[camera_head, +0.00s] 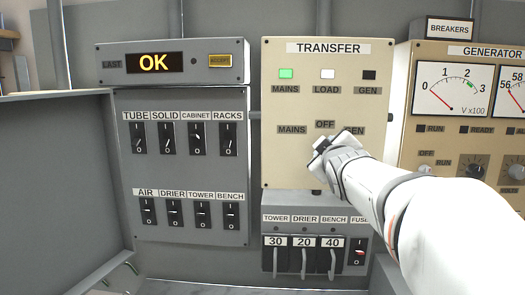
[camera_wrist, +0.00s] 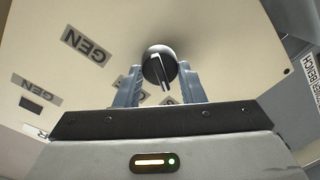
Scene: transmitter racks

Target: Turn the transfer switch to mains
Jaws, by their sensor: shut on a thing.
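The cream TRANSFER panel (camera_head: 285,160) has a rotary switch with MAINS at left, OFF at top and GEN at right. In the head view my gripper (camera_head: 322,150) covers the switch knob. In the wrist view, which is roughly upside down, the dark round knob (camera_wrist: 158,66) sits between the two blue-grey fingers of my gripper (camera_wrist: 159,78), which is shut on it. The knob's light pointer line runs downward in that view, roughly towards the mostly hidden OFF label. The MAINS lamp (camera_head: 286,73) is green, the LOAD lamp (camera_head: 327,74) is white and the GEN lamp (camera_head: 369,75) is dark.
A grey breaker panel (camera_head: 182,178) with several rocker switches stands at left, under an OK display (camera_head: 154,63). A fuse box (camera_head: 300,212) with levers sits just below my gripper. The GENERATOR panel (camera_head: 452,128) with meters and knobs is close at right.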

